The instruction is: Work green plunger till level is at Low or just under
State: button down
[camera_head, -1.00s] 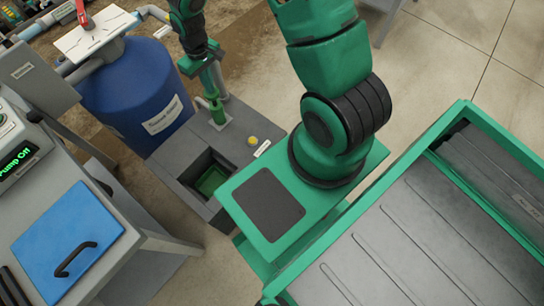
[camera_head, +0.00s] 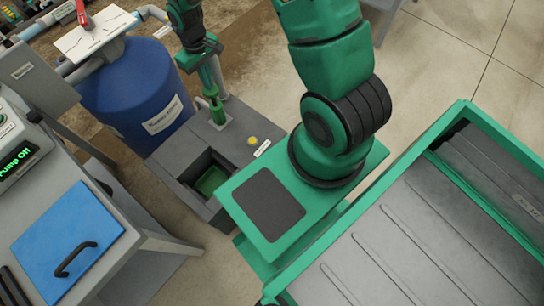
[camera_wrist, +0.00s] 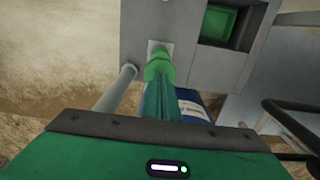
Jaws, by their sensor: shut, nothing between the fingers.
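The green plunger (camera_head: 215,108) stands upright on the grey tank top (camera_head: 185,150). In the wrist view the plunger (camera_wrist: 159,66) is straight ahead, beyond my fingers. My gripper (camera_head: 217,90) is shut and empty, with its green fingers pointing down at the plunger's top. The fingertips overlap the plunger top in both views, so I cannot tell if they touch. The square opening (camera_head: 210,179) beside the plunger shows green inside; it also shows in the wrist view (camera_wrist: 219,24). I can read no level or Low mark.
A blue drum (camera_head: 135,90) stands behind left of the tank. A yellow knob (camera_head: 252,140) and small label sit right of the plunger. A grey pipe (camera_head: 219,80) rises behind it. At left is a panel reading "Pump Off" (camera_head: 15,162) and a blue lid (camera_head: 68,243).

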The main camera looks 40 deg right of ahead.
aim_at(211, 93)
jog(key=shift+f, duration=3.3)
jog(key=shift+r, duration=3.4)
